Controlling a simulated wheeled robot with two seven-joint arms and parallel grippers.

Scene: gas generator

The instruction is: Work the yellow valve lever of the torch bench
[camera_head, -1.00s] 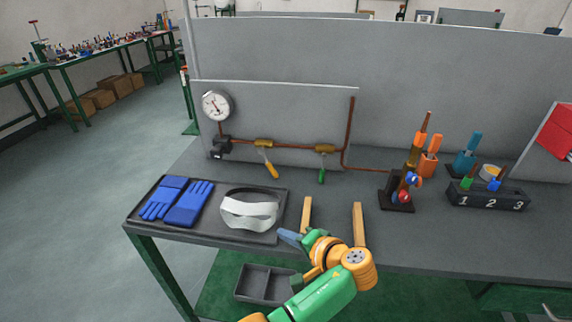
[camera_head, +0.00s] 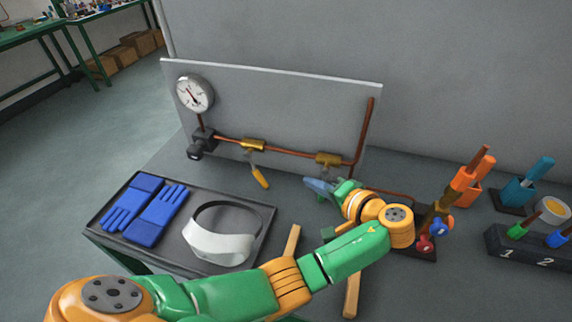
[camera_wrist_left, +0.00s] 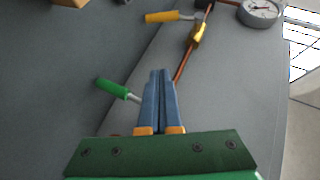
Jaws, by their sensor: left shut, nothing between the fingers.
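The yellow valve lever (camera_head: 260,178) hangs down and slightly right from its brass valve (camera_head: 253,145) on the copper pipe in the head view. It also shows in the left wrist view (camera_wrist_left: 162,17), near the top. My left gripper (camera_head: 318,187) is shut and empty, to the right of the yellow lever and apart from it. In the left wrist view its blue fingers (camera_wrist_left: 160,78) are together, beside the green lever (camera_wrist_left: 112,88). The green lever is hidden behind my gripper in the head view. My right gripper is not in view.
A pressure gauge (camera_head: 194,94) is at the panel's left. A tray (camera_head: 186,258) holds blue gloves (camera_head: 158,218) and a white visor (camera_head: 219,243). The torch stand (camera_head: 428,225) and numbered block (camera_head: 520,246) stand to the right. Two wooden bars lie under my left arm.

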